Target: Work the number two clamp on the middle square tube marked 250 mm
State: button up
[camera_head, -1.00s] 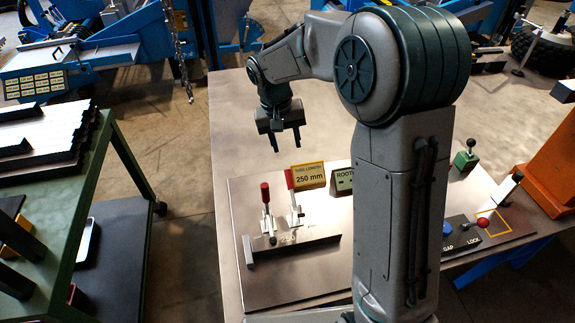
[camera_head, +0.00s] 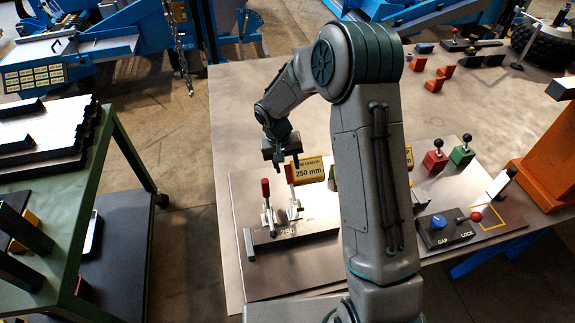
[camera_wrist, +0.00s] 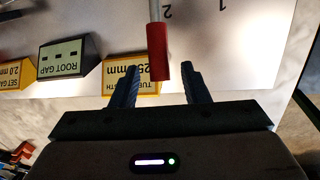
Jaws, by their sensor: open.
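My gripper (camera_head: 288,165) is open, low over the right one of two red-handled toggle clamps. In the wrist view my gripper (camera_wrist: 161,70) has its two dark fingers on either side of the red clamp handle (camera_wrist: 157,50), with gaps on both sides. An upside-down "2" is printed beside that handle. In the head view this number two clamp (camera_head: 294,208) stands upright, its handle top partly hidden by my gripper. The other clamp (camera_head: 266,190) is upright to its left. A dark bar (camera_head: 310,235) lies in front of both, near a "250" marking; I cannot tell if it is the tube.
A yellow 250 mm sign (camera_head: 309,172) stands close right of the clamp; a root gap sign (camera_wrist: 70,57) shows in the wrist view. A gap/lock block (camera_head: 440,230) is at the right. A green cart (camera_head: 100,170) holding dark tubes stands left.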

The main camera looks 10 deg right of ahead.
jog(key=shift+d+f, duration=0.15)
jog(key=shift+f, duration=0.75)
grip_shut()
